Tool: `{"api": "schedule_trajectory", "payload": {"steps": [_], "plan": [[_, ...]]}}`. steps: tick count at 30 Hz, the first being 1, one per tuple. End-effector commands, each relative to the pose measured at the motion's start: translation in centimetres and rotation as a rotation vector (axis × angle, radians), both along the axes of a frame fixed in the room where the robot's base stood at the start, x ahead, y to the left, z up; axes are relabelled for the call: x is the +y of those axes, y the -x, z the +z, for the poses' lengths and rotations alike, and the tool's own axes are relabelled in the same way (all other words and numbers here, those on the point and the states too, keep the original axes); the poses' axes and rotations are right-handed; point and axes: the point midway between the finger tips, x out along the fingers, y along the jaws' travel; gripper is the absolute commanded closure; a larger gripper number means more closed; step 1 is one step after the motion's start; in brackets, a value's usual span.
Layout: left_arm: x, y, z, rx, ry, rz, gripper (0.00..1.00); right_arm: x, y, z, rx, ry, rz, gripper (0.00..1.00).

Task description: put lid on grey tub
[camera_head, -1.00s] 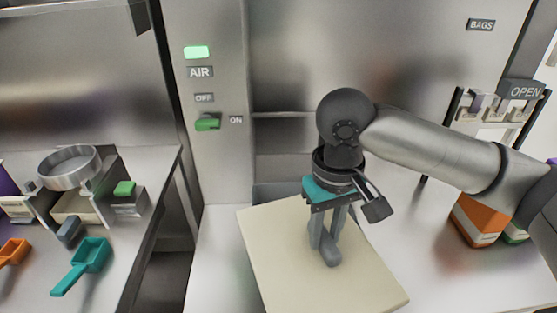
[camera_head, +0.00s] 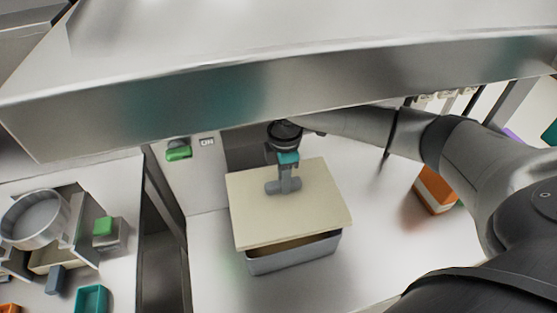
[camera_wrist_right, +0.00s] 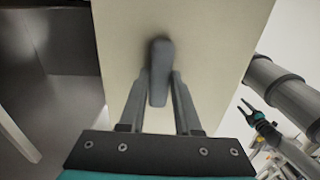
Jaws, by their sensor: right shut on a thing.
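The flat cream lid (camera_head: 312,208) hangs over the grey tub (camera_head: 297,258) in the head view. It covers most of the tub's top. A dark opening shows under the lid's near edge, above the tub's front wall. The lid looks slightly turned relative to the tub. My right gripper (camera_head: 284,174) is shut on the lid's grey bar handle (camera_head: 283,188). In the right wrist view the handle (camera_wrist_right: 159,60) sits between the two fingers (camera_wrist_right: 160,82). A dark forked shape (camera_wrist_right: 257,118) at the right there may be my left gripper; its jaws are unclear.
A steel hood edge (camera_head: 250,95) spans the upper head view. The counter (camera_head: 340,285) is clear around the tub. An orange box (camera_head: 435,190) stands at right. A round pan (camera_head: 35,218) and teal scoop (camera_head: 91,299) are on the left counter.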

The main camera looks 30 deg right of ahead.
Motion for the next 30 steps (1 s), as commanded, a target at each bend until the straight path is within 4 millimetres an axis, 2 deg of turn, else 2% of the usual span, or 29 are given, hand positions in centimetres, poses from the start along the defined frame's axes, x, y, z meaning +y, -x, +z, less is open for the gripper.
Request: {"api": "schedule_trajectory", "payload": {"steps": [3,8,26,30], "plan": [[0.0,0.3,0.3,0.006,-0.001,0.0,0.5,-0.4,0.0,-0.1,-0.001,-0.001,0.033,1.0],[0.1,0.6,-0.2,0.011,-0.001,-0.001,0.5,-0.4,-0.1,-0.5,-0.001,-0.001,0.042,1.0],[0.3,0.7,-5.6,0.012,-0.005,-0.002,0.5,-0.4,0.0,-4.6,-0.002,0.0,0.04,1.0],[0.3,0.7,-5.5,0.011,-0.005,-0.002,0.5,-0.4,0.0,-5.4,0.001,-0.001,0.04,1.0]]}}
